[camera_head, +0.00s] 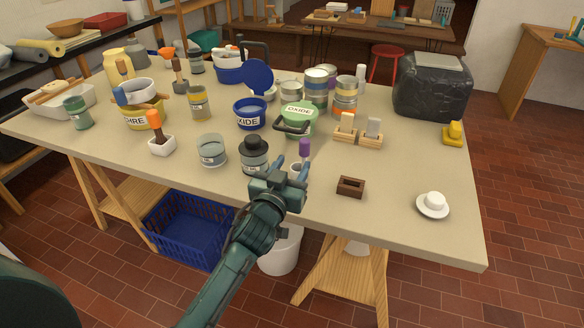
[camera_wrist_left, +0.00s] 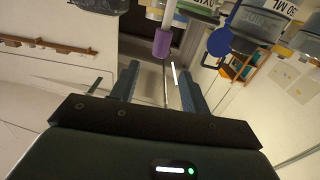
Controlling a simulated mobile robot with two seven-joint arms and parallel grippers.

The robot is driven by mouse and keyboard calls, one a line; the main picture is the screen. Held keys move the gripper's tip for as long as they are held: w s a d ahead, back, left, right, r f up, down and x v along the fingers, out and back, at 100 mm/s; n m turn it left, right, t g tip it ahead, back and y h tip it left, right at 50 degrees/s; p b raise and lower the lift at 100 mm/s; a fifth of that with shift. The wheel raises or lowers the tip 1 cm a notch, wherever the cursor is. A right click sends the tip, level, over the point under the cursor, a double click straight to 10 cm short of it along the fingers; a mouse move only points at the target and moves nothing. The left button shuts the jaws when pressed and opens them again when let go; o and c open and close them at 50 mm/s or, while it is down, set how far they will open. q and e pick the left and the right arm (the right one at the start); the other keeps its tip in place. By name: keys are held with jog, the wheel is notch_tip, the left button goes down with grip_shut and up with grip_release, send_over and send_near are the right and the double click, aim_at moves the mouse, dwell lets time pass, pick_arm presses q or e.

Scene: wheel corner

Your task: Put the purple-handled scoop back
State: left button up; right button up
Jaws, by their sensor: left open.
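The purple handle of the scoop (camera_head: 305,148) stands upright near the front edge of the table, just beyond my left gripper (camera_head: 281,170). My gripper hides much of what is below the handle. In the left wrist view the purple handle (camera_wrist_left: 162,43) shows ahead of my left gripper (camera_wrist_left: 160,82), with a thin shaft running toward the gap between the fingers. The fingers are open, and I see no grip on the scoop. A small dark wooden block with a recess (camera_head: 351,187) lies to the right and looks empty. My right gripper is out of view.
A dark-lidded jar (camera_head: 255,155) stands just left of my gripper, with a glass jar (camera_head: 211,150) beside it. The right front tabletop is mostly clear.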

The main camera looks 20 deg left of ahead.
pick_arm(q)
jog(key=s+d+f+m+g+h, duration=0.1)
jog(key=s+f+g, duration=0.1)
jog(key=s+f, duration=0.3)
jog(key=s+d+f+m+g+h, duration=0.1)
jog(key=s+f, duration=0.4)
jog(key=s, duration=0.7)
jog(key=s+d+f+g+h, duration=0.1)
jog(key=s+f+g, duration=0.2)
jog(key=s, duration=0.6)
notch_tip(320, 180, down, 2)
jog(key=shift+s+d+f+m+g, duration=0.2)
jog(key=shift+d+f+m+g, duration=0.05)
jog(key=shift+m+g, duration=0.15)
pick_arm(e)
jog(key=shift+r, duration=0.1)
pick_arm(q)
jog(key=p, duration=0.2)
jog(key=a+p, duration=0.1)
jog(key=p, duration=0.1)
jog(key=shift+s+a+r+g+y, duration=0.2)
jog(key=shift+r+g+y, duration=0.1)
jog(key=shift+r, duration=0.05)
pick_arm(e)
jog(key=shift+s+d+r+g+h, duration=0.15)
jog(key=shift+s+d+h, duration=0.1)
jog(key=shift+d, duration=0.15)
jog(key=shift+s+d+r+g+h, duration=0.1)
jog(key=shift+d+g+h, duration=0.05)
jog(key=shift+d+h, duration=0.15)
